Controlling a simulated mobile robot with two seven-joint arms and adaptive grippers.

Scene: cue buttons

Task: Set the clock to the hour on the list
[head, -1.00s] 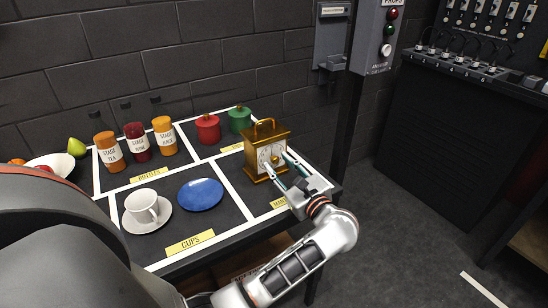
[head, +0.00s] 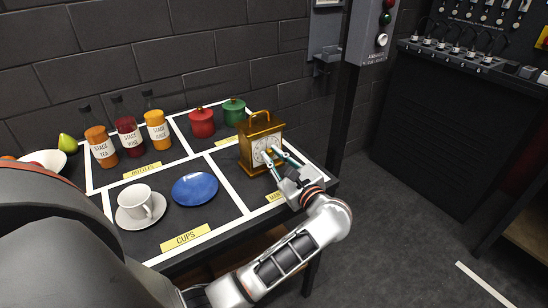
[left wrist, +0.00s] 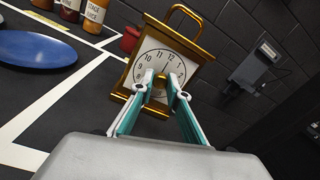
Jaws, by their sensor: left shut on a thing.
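A gold-framed clock (head: 246,155) with a top handle and a white dial stands upright in the right front section of the table. In the left wrist view the clock (left wrist: 187,35) faces me, slightly tilted in the picture, with black numerals. My left gripper (head: 271,156) is in front of the dial. In the left wrist view its teal-padded fingers (left wrist: 162,84) are shut on the gold knob (left wrist: 160,90) at the dial's middle. The fingers cover the lower dial, and I cannot read the hands. No list shows. My right gripper is not in view.
The black table has white dividing lines. A blue plate (head: 195,188), a white cup (head: 137,202) on a saucer, red (head: 201,122) and green (head: 233,111) canisters, and several bottles share it. A grey wall box (head: 325,60) is behind.

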